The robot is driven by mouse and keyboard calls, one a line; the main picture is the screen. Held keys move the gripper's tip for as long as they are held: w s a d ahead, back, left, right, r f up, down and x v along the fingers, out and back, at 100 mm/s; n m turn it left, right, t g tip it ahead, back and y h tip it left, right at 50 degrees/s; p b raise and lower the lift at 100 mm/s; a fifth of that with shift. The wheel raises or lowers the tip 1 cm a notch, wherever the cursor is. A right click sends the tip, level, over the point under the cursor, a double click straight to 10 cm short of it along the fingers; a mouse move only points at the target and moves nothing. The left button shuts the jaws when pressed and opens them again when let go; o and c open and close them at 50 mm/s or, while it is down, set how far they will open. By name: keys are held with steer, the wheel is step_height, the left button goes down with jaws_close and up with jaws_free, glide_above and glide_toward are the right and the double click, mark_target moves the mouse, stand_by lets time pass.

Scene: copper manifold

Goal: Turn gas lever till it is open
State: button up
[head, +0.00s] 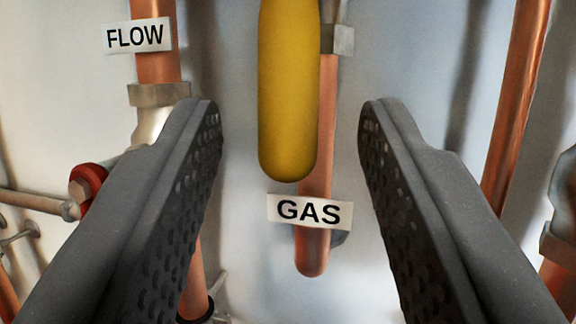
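The gas lever (288,95) is a long yellow handle with a rounded lower end. It hangs straight down from the top edge of the head view, where its pivot is out of sight. It lies in front of, and along, a copper pipe (314,240) with a white GAS label (305,212) just below the lever's tip. My gripper (288,112) is open, with one dark finger on each side of the lever. There is a clear gap on both sides, and neither finger appears to touch it. How far the fingertips reach in depth is hard to tell.
A copper pipe with a FLOW label (136,36) and a metal fitting (160,95) stands behind my left finger. A red valve part (90,180) is at the left. Another copper pipe (518,95) runs at the right. The pale wall (425,60) is behind.

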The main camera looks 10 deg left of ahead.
steer(key=p+v, duration=0.1)
steer(key=v, duration=0.9)
steer(key=shift+s+f, duration=0.25)
steer(key=shift+r, duration=0.1)
